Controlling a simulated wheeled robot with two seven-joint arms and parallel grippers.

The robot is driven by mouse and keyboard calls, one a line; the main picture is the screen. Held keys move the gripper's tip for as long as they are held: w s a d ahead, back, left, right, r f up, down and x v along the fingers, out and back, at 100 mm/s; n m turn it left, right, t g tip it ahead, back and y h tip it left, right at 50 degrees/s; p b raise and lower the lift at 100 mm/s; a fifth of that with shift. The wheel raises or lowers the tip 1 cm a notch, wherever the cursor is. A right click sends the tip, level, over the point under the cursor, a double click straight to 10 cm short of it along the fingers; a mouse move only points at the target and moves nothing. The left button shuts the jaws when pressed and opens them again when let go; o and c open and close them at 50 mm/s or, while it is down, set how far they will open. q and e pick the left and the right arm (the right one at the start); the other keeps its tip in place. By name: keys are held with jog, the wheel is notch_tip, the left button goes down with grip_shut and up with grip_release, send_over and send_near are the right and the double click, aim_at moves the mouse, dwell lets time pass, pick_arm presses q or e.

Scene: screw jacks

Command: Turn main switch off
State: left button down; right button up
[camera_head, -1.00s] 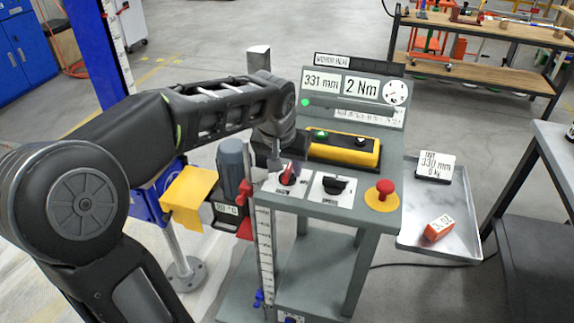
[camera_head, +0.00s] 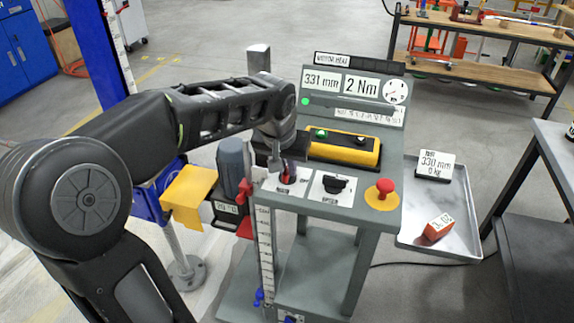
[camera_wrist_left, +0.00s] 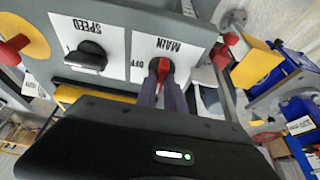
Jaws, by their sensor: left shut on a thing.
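The main switch (camera_head: 286,178) is a red handle on a white plate at the left end of the grey console's front panel. In the left wrist view, the red handle (camera_wrist_left: 161,70) sits beside the upside-down words MAIN and OFF, and points roughly up and down in the picture. My left gripper (camera_head: 281,166) comes down on the switch from above. In the left wrist view its two dark fingers (camera_wrist_left: 161,88) are shut on the red handle, partly hiding it. My right gripper is in no view.
The black speed knob (camera_head: 335,184) and red emergency button (camera_head: 384,188) are to the right of the switch. A yellow control box (camera_head: 345,150) stands behind it. The display (camera_head: 352,85) reads 331 mm and 2 Nm, with a green lamp lit. A metal tray (camera_head: 460,247) is at right.

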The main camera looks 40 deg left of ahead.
pick_arm(q)
jog(key=shift+m, duration=0.4)
jog(key=shift+m+h, duration=0.4)
jog(key=shift+m, duration=0.2)
jog(key=shift+a+m+h, duration=0.15)
jog(key=shift+m+h, duration=0.25)
jog(key=shift+m, duration=0.8)
jog(key=m+h, duration=0.1)
jog(key=m, duration=0.2)
jog(key=m+h, duration=0.1)
jog(key=m, duration=0.2)
jog(key=shift+w+a+b, duration=0.1)
jog(key=shift+a+b, duration=0.05)
jog(key=shift+b, duration=0.2)
jog(key=m+g+h, duration=0.1)
jog(key=m, duration=0.2)
jog(key=shift+a+m, duration=0.1)
jog(key=shift+m, duration=0.3)
jog(key=m+g+h, duration=0.1)
jog(key=m, duration=0.2)
jog(key=shift+w+m+g, duration=0.1)
jog(key=shift+m+g, duration=0.2)
jog(key=c, duration=1.4)
grip_release()
jog(key=shift+c, duration=0.2)
